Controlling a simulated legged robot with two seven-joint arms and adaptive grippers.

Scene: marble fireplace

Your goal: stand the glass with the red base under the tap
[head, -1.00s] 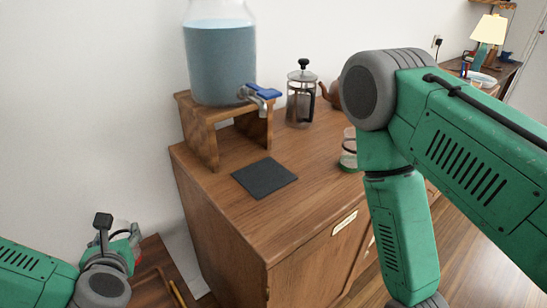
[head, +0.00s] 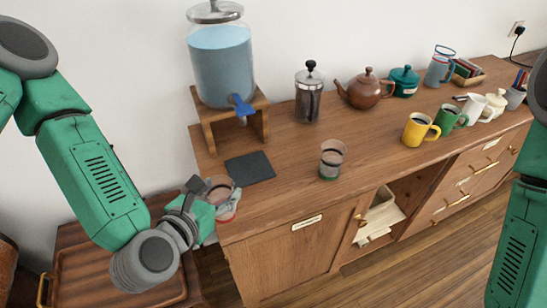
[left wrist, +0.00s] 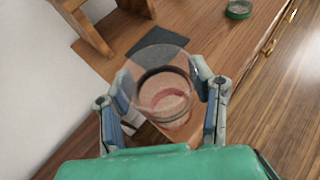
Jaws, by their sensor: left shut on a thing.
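My left gripper (head: 222,200) is shut on a clear glass with a red base (head: 229,212) at the left front corner of the cabinet top. In the left wrist view the glass (left wrist: 163,88) sits between the two fingers, its rim toward the camera and its red base showing through. The tap (head: 241,108) has a blue lever and is on a water dispenser (head: 222,68) on a wooden stand (head: 206,115). A dark square mat (head: 250,167) lies in front of the stand, beyond the held glass. My right gripper is out of view.
A glass with a green base (head: 331,162) stands right of the mat. A French press (head: 309,95), a brown teapot (head: 366,92) and several mugs, including a yellow one (head: 418,131), stand farther right. The mat is bare. A lower wooden tray (head: 90,270) is at left.

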